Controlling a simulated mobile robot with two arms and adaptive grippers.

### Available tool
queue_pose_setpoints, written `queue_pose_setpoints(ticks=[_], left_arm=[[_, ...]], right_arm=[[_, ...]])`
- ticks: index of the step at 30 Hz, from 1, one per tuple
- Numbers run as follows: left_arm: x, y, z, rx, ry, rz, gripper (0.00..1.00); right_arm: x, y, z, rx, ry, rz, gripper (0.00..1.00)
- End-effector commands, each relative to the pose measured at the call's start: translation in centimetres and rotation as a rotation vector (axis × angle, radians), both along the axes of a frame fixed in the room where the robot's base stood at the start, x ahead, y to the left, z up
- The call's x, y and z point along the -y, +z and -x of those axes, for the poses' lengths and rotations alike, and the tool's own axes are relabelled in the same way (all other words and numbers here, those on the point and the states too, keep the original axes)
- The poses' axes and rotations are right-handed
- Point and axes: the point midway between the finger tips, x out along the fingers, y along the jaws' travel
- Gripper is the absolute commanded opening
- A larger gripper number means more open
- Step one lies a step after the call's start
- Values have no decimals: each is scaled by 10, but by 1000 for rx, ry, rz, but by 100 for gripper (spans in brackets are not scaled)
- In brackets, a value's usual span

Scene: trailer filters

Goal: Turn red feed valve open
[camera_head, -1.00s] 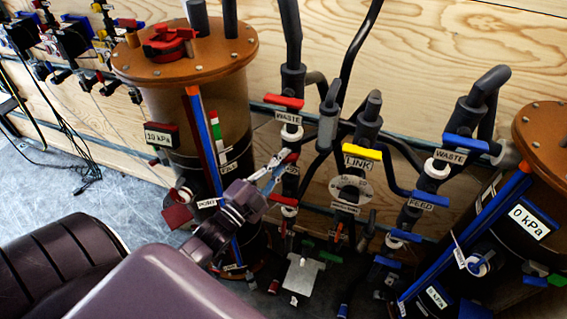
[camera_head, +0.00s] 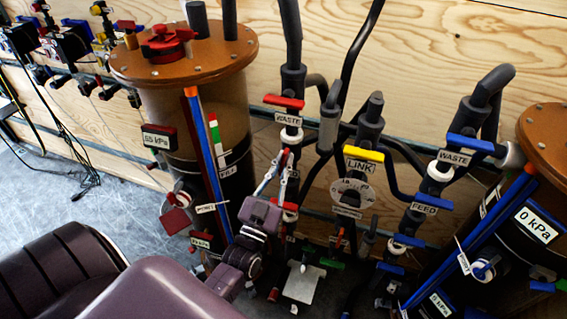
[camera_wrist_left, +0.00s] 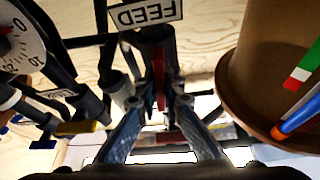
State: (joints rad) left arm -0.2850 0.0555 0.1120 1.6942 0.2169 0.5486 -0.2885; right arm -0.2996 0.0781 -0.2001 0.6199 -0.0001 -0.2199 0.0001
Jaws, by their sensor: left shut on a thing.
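My left gripper (camera_head: 283,158) is at the red-marked pipe column between the left tank and the yellow LINK valve. In the left wrist view its two fingers (camera_wrist_left: 158,102) close on the red feed valve handle (camera_wrist_left: 160,84), below an upside-down FEED label (camera_wrist_left: 146,14). The handle looks roughly in line with its dark pipe there. In the head view the handle is mostly hidden by the gripper. My right gripper does not show.
The left tank (camera_head: 165,97) stands close beside my gripper, with a display (camera_head: 158,137) reading about 55 kPa. A red WASTE valve (camera_head: 284,102) is just above. The yellow LINK valve (camera_head: 363,154) and the blue FEED valve (camera_head: 426,199) are to the right.

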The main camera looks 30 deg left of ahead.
Motion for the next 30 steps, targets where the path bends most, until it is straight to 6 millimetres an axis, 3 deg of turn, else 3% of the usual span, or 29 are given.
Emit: queue_pose_setpoints(ticks=[9,26,27,30], left_arm=[[0,-1,0,27,0,125,0],[0,-1,0,32,0,152,0],[0,-1,0,33,0,152,11],[0,-1,0,33,0,151,22]], right_arm=[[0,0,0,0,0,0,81],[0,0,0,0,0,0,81],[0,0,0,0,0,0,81],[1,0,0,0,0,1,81]])
